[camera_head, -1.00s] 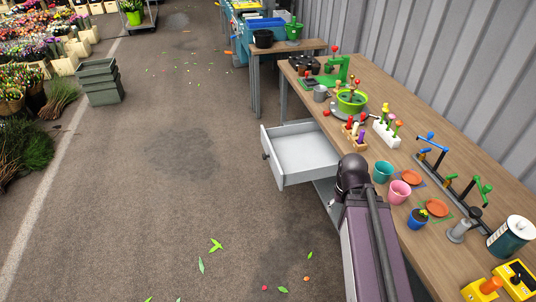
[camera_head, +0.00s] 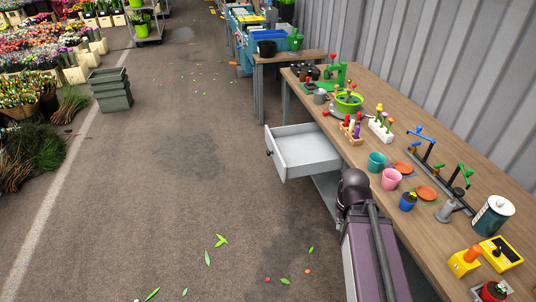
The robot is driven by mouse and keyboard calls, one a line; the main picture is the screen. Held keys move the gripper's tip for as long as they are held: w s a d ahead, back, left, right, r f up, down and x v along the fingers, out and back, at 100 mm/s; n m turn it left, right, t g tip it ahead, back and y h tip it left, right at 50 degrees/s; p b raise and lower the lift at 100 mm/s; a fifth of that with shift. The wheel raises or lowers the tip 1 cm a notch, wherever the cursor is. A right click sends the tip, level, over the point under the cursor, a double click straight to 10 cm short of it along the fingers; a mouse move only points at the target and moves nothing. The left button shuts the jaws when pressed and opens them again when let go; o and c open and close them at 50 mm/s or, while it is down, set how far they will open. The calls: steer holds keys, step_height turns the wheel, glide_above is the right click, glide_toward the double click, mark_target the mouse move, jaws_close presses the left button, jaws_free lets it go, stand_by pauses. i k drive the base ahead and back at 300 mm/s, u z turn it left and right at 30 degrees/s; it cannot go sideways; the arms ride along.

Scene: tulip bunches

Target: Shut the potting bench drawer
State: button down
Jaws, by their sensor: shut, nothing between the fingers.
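The potting bench (camera_head: 440,222) runs down the right side with a wooden top. Its pale grey drawer (camera_head: 308,152) stands pulled out to the left, well open, and looks empty. A small dark knob (camera_head: 269,152) sits on the drawer's front panel (camera_head: 275,156). My arm, with a dark joint and a purple link, rises at the lower right, just in front of the drawer's near side in the picture. I cannot see my gripper, nor whether anything touches the drawer.
Grey crates (camera_head: 110,90) stand at left. The floor left of the drawer is clear apart from scattered leaves.

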mark_target(300, 150)
steer(key=k, duration=0.8)
steer(key=u, duration=0.4)
steer(key=i, duration=0.35)
steer(key=u, duration=0.55)
steer(key=i, duration=1.45)
steer(key=z, duration=0.6)
steer(key=i, duration=0.4)
steer(key=z, duration=0.3)
